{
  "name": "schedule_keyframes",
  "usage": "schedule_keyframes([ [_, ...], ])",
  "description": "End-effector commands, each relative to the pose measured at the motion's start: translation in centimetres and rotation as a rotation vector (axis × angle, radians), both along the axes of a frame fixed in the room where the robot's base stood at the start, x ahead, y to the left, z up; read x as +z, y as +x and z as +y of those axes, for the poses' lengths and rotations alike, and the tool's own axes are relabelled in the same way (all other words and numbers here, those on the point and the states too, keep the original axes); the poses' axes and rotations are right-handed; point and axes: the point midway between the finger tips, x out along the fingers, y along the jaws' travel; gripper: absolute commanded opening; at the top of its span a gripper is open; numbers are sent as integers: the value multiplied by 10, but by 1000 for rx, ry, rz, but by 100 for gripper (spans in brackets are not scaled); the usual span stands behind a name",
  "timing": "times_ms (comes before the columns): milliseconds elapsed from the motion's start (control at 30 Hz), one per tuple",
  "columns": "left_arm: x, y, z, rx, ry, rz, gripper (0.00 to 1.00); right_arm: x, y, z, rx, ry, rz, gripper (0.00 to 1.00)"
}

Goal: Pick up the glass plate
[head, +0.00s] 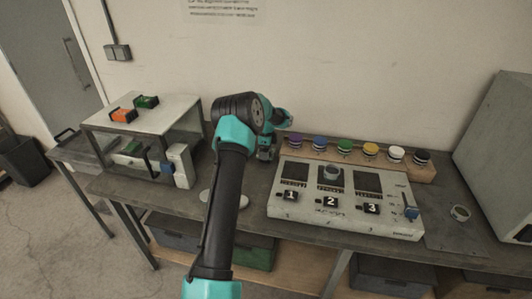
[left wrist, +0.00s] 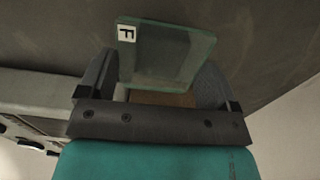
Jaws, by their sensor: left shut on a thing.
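A clear, greenish glass plate (left wrist: 170,58) with a white label marked "F" stands out between the fingers of my left gripper (left wrist: 155,78) in the left wrist view. The gripper is shut on the plate, with one dark finger on each side. In the head view my left gripper (head: 265,152) is behind the forearm, near the back of the bench and left of the coloured jars. The plate cannot be made out there. My right gripper is not in view.
A numbered panel (head: 344,226) with three dark slots stands right of my arm. Behind it is a wooden rack (head: 428,172) of several coloured jars. A box stand (head: 170,108) with orange and green pieces is at left. A pale disc (head: 243,200) lies beside my arm.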

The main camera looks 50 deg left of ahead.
Motion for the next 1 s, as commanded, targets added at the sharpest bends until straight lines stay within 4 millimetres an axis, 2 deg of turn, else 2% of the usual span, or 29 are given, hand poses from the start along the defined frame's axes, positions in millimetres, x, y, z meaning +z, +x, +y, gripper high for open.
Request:
schedule_keyframes([
  [233, 19, 0, 1, 1, 2, -2, 57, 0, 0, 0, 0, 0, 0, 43],
  [500, 68, 1, 0, 0, 3, -2, 57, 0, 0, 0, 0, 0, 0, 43],
  [700, 94, 0, 1, 1, 2, 0, 57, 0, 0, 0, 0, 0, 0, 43],
  [1000, 100, 0, 0, 1, 1, 2, 57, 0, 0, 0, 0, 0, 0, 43],
])
